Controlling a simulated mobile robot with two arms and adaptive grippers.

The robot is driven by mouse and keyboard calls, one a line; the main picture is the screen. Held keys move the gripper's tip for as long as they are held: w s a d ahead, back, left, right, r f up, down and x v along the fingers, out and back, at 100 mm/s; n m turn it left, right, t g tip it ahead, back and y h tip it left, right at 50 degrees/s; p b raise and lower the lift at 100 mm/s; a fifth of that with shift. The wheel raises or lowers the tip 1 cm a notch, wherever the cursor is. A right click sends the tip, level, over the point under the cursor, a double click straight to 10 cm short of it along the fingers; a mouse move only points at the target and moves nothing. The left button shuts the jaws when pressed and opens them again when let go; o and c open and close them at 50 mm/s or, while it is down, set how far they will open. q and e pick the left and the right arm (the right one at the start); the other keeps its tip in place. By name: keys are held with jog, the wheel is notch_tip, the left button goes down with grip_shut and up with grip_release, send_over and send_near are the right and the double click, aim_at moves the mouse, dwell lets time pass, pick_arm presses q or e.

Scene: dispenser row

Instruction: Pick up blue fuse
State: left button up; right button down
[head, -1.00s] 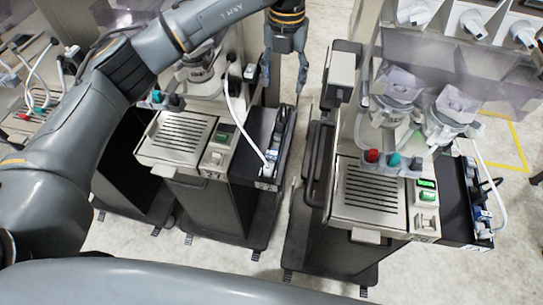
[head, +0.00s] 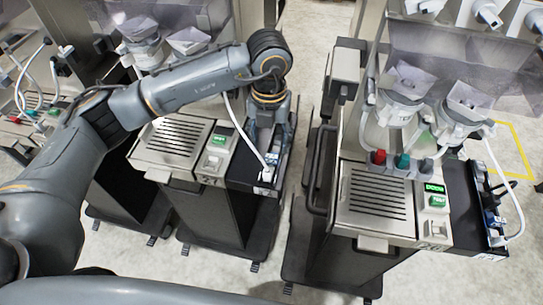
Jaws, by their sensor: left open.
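My left gripper (head: 268,132) points down over the black side shelf (head: 240,172) of the left dispenser. Its jaws are open. The fingers and wrist cover much of the shelf's far part, and I cannot make out a blue fuse between them. A small pale block with a white cable (head: 266,174) sits near the shelf's front edge, just in front of the gripper. Small blue parts (head: 491,200) show on the right dispenser's side shelf, too small to tell whether one is a fuse. My right gripper is not in view.
The left dispenser (head: 172,140) has a slatted tray and a green-lit panel (head: 218,139). The right dispenser (head: 376,192) has a similar tray, with red and teal knobs above. A floor gap (head: 302,95) separates the two. Another dispenser stands at the far left.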

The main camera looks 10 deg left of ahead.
aim_at(272, 156)
pick_arm(q)
jog(key=f+p, duration=0.1)
jog(key=f, duration=0.1)
jog(key=f+p, duration=0.1)
jog(key=f, duration=0.2)
jog(key=shift+w+d+f+p, duration=0.2)
jog(key=shift+f+p, duration=0.05)
jog(key=shift+p, duration=0.05)
jog(key=shift+f, duration=0.35)
jog(key=c, duration=0.9)
